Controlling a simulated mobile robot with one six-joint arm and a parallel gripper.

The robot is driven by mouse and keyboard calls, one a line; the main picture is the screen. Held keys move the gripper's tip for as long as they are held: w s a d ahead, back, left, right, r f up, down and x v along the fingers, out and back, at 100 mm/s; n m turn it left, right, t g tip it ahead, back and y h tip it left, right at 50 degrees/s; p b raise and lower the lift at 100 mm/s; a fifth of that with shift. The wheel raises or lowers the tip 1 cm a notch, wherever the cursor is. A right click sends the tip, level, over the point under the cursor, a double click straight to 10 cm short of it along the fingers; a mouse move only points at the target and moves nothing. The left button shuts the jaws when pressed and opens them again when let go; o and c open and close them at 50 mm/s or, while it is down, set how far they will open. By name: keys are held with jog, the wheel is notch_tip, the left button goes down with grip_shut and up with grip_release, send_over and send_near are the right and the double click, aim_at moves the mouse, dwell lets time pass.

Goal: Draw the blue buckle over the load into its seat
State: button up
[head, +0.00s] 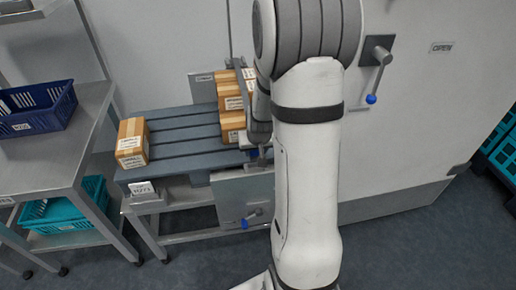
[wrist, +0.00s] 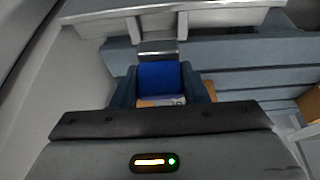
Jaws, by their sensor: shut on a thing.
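The blue buckle (wrist: 160,78) sits between the two dark fingers of my gripper (wrist: 160,86) in the wrist view. My gripper is shut on it. A grey metal piece (wrist: 158,50) lies just beyond the buckle, at the edge of the slatted pallet; I cannot tell whether they touch or whether it is the seat. In the head view my gripper (head: 259,157) is low at the pallet's right end, beside the stacked cartons (head: 231,103), largely hidden by my arm. The strap's path over the load is not clear.
A lone carton (head: 132,143) stands at the left end of the grey pallet (head: 180,150). A lever with a blue knob (head: 371,98) juts from the white wall panel; another blue knob (head: 245,223) is below the pallet. A shelf with blue (head: 38,122) and teal (head: 62,222) crates stands left.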

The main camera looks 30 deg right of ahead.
aim_at(256, 161)
jog(key=shift+f+b, duration=2.5)
jog(key=shift+f, duration=0.55)
jog(key=shift+s, duration=0.1)
jog(key=shift+s+f+b, duration=0.25)
jog(key=shift+f+b, duration=0.1)
jog(key=shift+f, duration=0.05)
jog(key=o, duration=0.8)
jog(key=shift+o, duration=0.8)
jog(key=shift+a+r, duration=0.1)
jog(key=shift+r, duration=0.25)
jog(key=shift+o, duration=0.8)
jog(key=v, duration=0.2)
jog(key=p+v, duration=0.1)
jog(key=v, duration=0.2)
jog(key=p+v, duration=0.1)
jog(key=v, duration=0.2)
jog(key=shift+w, duration=0.3)
jog(key=s+a+r+n+p, duration=0.1)
jog(key=s+a+r+p, duration=0.3)
jog(key=r, duration=0.5)
jog(key=s+a+r+n+g+p, duration=0.1)
jog(key=s+a+r+p, duration=0.3)
jog(key=s+r+p, duration=0.2)
jog(key=s+a+r+n+y+p, duration=0.1)
jog(key=s+a+r+p, duration=0.3)
jog(key=r, duration=0.9)
jog(key=s+p, duration=0.2)
jog(key=p, duration=0.2)
jog(key=shift+a+r+g, duration=0.35)
jog(key=shift+g, duration=0.05)
